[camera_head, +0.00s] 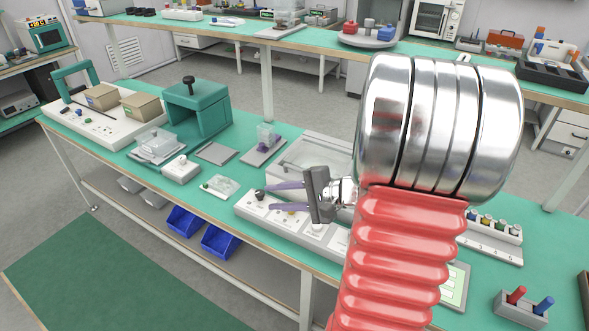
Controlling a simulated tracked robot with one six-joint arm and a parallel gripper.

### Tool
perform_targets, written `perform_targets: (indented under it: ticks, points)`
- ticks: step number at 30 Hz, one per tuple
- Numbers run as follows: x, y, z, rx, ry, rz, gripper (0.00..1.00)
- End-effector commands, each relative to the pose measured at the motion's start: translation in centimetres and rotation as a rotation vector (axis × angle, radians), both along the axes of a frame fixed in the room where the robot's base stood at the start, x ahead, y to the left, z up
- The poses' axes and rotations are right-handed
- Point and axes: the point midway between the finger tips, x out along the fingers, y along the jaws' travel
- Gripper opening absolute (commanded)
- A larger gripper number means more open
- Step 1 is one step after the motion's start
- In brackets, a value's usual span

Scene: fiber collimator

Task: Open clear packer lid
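A large clear-lidded case (312,152) lies on the green bench, partly hidden behind my arm; its lid looks shut. A smaller clear-covered box (158,141) stands on a grey base further left. I cannot tell which one is the clear packer. My gripper (269,197) points left, in front of the large case and over a white panel. Its two purple fingers are apart with nothing held between them. A black knob (259,194) on the panel appears just beyond the fingertips; contact cannot be told.
The white panel (246,211) runs along the bench's front edge. A teal press (197,108) and a white tray with cardboard boxes (73,119) stand to the left. A holder with red and blue pieces (522,310) is at front right.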

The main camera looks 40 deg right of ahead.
Motion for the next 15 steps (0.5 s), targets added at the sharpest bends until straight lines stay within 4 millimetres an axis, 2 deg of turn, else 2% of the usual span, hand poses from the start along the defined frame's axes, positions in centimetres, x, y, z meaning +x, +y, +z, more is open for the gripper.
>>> perform_targets:
  ticks: [1, 9, 12, 15]
  points:
    - [-0.1, -2.0, -0.6, 0.03, -0.014, -0.06, 0.29]
    - [-1.9, -12.0, -2.9, 0.138, -0.109, -0.365, 0.29]
    - [-2.9, -14.9, -3.7, 0.161, -0.137, -0.453, 0.29]
    - [-3.6, -16.7, -4.1, 0.173, -0.154, -0.509, 0.29]
